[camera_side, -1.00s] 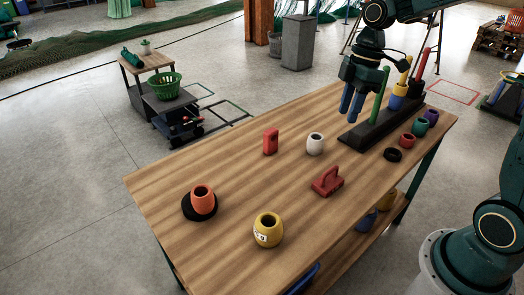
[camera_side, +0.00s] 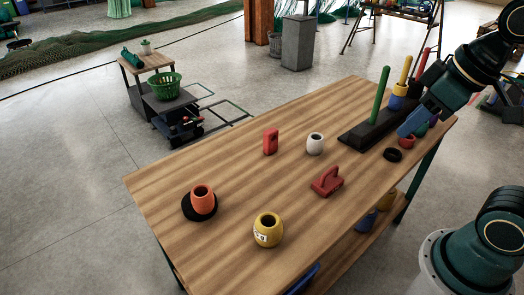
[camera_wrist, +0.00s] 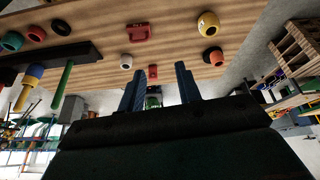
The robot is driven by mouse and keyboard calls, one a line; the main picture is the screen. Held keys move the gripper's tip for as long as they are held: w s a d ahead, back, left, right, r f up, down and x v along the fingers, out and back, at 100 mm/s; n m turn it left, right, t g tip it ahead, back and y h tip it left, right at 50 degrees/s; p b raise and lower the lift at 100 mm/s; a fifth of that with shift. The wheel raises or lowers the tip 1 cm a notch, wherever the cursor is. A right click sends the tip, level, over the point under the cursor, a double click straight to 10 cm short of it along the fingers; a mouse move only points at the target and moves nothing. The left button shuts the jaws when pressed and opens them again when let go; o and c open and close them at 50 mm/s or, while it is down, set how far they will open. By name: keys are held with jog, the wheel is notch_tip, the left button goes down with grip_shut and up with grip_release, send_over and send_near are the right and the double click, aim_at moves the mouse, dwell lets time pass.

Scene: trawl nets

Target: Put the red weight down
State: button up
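A red handled block (camera_side: 327,183) sits flat on the table right of centre, its handle up. A second red piece (camera_side: 270,142), upright with a hole in it, stands farther back and to its left. Both show in the wrist view, the handled block (camera_wrist: 138,34) at the top and the upright piece (camera_wrist: 153,71) lower. I cannot tell which is called the weight. My gripper (camera_side: 410,123) is at the table's right end, above the surface and away from both. In the wrist view its blue fingers (camera_wrist: 159,82) are apart with nothing held between them.
A black peg rack (camera_side: 360,135) with a green peg (camera_side: 378,95) and other coloured pegs stands close to my gripper. The table's middle has free room.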

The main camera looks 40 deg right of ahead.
jog(key=shift+s+f+m+t, duration=0.15)
jog(key=shift+s+m, duration=0.2)
jog(key=shift+s, duration=0.2)
jog(key=shift+s+f+m+t, duration=0.15)
jog(key=shift+s+m, duration=0.2)
jog(key=shift+s, duration=0.2)
jog(key=shift+r, duration=0.1)
dwell(0.5)
